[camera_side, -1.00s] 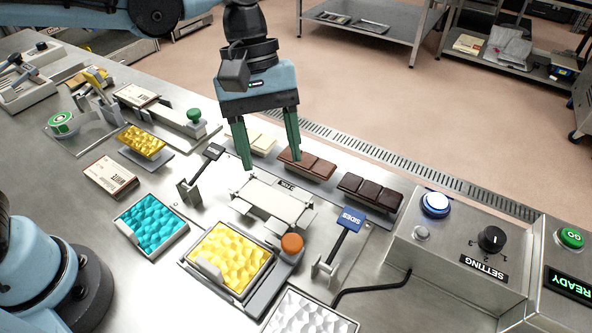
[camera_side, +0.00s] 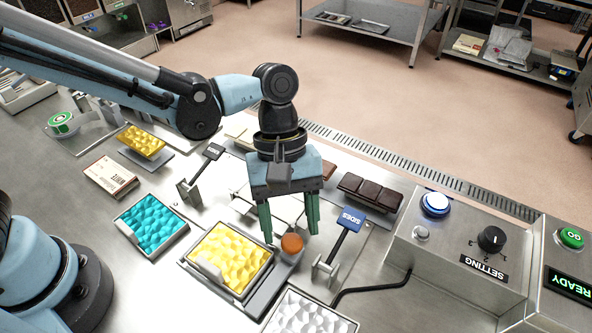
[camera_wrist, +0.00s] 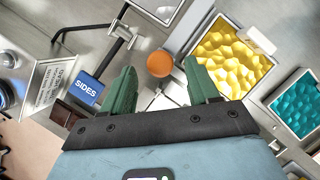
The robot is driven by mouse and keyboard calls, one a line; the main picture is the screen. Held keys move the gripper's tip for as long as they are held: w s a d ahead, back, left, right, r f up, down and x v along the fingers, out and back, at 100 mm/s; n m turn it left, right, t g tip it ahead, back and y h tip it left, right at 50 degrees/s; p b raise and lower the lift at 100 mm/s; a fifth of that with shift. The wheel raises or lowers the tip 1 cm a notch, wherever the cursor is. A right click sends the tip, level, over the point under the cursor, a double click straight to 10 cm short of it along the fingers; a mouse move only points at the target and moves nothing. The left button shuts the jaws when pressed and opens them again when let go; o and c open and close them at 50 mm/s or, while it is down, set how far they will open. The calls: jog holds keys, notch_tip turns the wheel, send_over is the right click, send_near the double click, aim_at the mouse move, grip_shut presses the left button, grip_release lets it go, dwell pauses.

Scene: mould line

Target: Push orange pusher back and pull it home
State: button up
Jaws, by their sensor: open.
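The orange pusher (camera_side: 292,244) is a round orange knob at the near edge of the pale forming plate, beside the yellow faceted mould (camera_side: 232,256). In the wrist view the orange pusher (camera_wrist: 160,64) shows just beyond and between the fingertips. My gripper (camera_side: 290,238) is open, its green fingers pointing down, one on each side of the knob in the picture. In the wrist view my gripper (camera_wrist: 160,75) has nothing between its fingers. I cannot tell whether a finger touches the knob.
The blue SIDES lever (camera_side: 350,220) stands close to the right of my gripper. A white mould (camera_side: 308,314) and a teal mould (camera_side: 152,224) lie nearby. Dark chocolate bars (camera_side: 370,190) lie behind. The control box (camera_side: 460,245) is at the right.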

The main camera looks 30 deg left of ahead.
jog(key=shift+x, duration=1)
grip_shut()
